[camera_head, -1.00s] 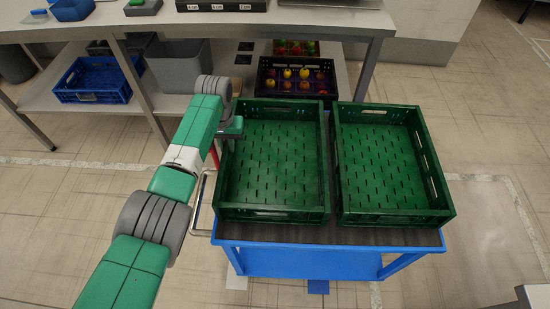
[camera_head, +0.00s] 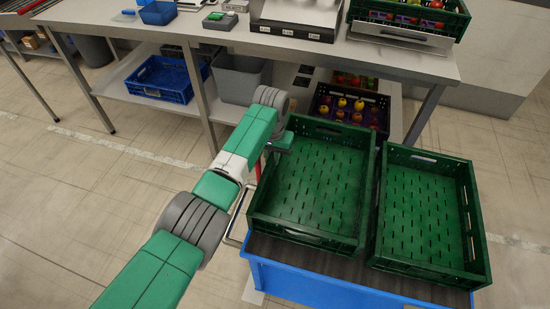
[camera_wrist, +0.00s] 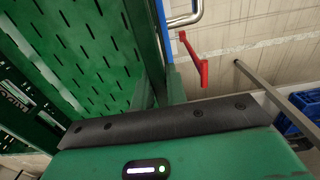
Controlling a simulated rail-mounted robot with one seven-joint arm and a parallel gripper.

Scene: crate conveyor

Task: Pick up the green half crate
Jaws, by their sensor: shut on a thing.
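Two empty green half crates stand side by side on a blue cart (camera_head: 320,282) with a dark top. My gripper (camera_head: 284,140) is at the left wall of the left green half crate (camera_head: 300,235), near its far corner, and is shut on that wall. The right green half crate (camera_head: 425,268) is beside it, with a narrow gap between. In the wrist view, the held crate's slotted floor (camera_wrist: 75,50) fills the left side and its wall runs down to my gripper (camera_wrist: 160,100). I cannot tell whether the held crate is clear of the cart top.
A table (camera_head: 390,60) stands behind the cart, carrying a green crate of produce (camera_head: 450,22) at the right. Its lower shelf holds a dark crate of fruit (camera_head: 378,105), a grey bin (camera_head: 240,82) and a blue crate (camera_head: 150,82). Floor to the left is open.

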